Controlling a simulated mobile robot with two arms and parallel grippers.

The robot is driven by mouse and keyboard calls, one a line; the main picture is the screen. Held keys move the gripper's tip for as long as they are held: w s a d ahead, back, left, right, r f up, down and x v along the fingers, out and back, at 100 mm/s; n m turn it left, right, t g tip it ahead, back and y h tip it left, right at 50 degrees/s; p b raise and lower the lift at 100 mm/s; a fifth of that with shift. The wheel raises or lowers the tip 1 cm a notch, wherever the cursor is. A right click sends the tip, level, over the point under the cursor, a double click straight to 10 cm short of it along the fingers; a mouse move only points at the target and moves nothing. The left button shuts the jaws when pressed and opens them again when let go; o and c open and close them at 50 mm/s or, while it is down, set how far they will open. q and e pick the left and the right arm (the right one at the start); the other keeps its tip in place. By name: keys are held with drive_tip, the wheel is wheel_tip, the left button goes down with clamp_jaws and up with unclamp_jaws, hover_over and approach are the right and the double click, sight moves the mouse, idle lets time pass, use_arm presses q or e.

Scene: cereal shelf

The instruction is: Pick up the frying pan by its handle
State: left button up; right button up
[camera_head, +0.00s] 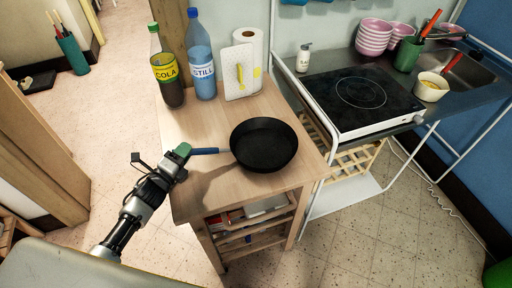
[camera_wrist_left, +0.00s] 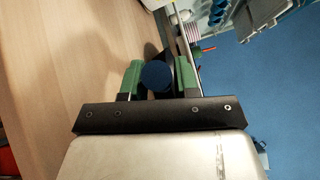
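The black frying pan (camera_head: 264,145) is over the wooden trolley top, its blue handle (camera_head: 207,151) pointing left. I cannot tell whether the pan is touching the wood. My left gripper (camera_head: 183,150), with green fingers, is at the free end of the handle. In the left wrist view, the round blue handle end (camera_wrist_left: 157,76) fills the space between the two green fingers (camera_wrist_left: 158,80), which appear to press on both sides. Most of the pan is hidden behind the handle there. My right gripper is not in view.
On the wooden trolley (camera_head: 190,120) stand a cola bottle (camera_head: 168,75), a water bottle (camera_head: 201,60), a white board (camera_head: 236,72) and a paper roll (camera_head: 252,45). A hob (camera_head: 362,95) is to the right. The trolley's front left top is clear.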

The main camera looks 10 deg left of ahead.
use_arm(q)
clamp_jaws()
drive_tip(key=shift+r, duration=0.1)
